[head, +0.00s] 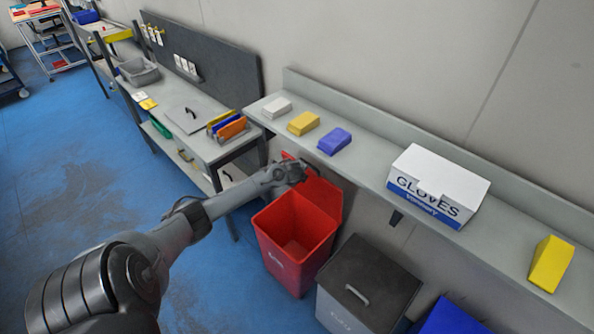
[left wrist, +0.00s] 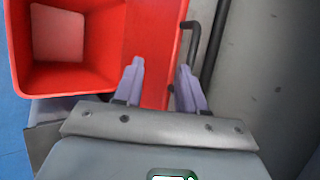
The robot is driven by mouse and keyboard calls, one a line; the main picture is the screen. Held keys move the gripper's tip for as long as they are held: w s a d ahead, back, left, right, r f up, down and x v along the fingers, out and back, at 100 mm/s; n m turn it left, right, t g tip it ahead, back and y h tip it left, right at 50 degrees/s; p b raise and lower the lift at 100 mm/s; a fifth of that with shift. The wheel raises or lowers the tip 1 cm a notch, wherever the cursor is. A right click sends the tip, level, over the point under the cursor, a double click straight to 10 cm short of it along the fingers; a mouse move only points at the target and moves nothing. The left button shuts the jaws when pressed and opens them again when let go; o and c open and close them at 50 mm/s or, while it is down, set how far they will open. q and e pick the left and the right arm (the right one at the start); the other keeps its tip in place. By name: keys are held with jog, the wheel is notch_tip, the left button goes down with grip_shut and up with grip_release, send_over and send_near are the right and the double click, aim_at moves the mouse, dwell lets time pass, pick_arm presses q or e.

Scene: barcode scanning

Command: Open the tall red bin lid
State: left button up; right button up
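The tall red bin (head: 285,250) stands on the floor under the wall shelf, and I see into its empty inside. Its red lid (head: 322,195) is raised, tilted up at the back of the bin. My left gripper (head: 300,172) is at the lid's upper left edge. In the left wrist view the bin's opening (left wrist: 62,50) is at upper left. The lid (left wrist: 152,40) lies beside it, with a dark handle (left wrist: 195,38) along its right edge. My left gripper (left wrist: 160,74) has its fingers apart, over the lid near the handle; contact is unclear. My right gripper is not in view.
A grey bin (head: 365,285) with a closed dark lid and a blue bin (head: 452,318) stand to the right. The shelf (head: 375,170) above holds small boxes and a glove box (head: 437,185). A workbench (head: 205,145) is at left. Blue floor (head: 215,280) is clear in front.

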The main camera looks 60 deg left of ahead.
pick_arm(q)
jog(key=shift+p+v, duration=0.5)
jog(key=shift+v, duration=1.95)
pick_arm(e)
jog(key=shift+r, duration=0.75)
pick_arm(q)
jog(key=shift+c, duration=0.4)
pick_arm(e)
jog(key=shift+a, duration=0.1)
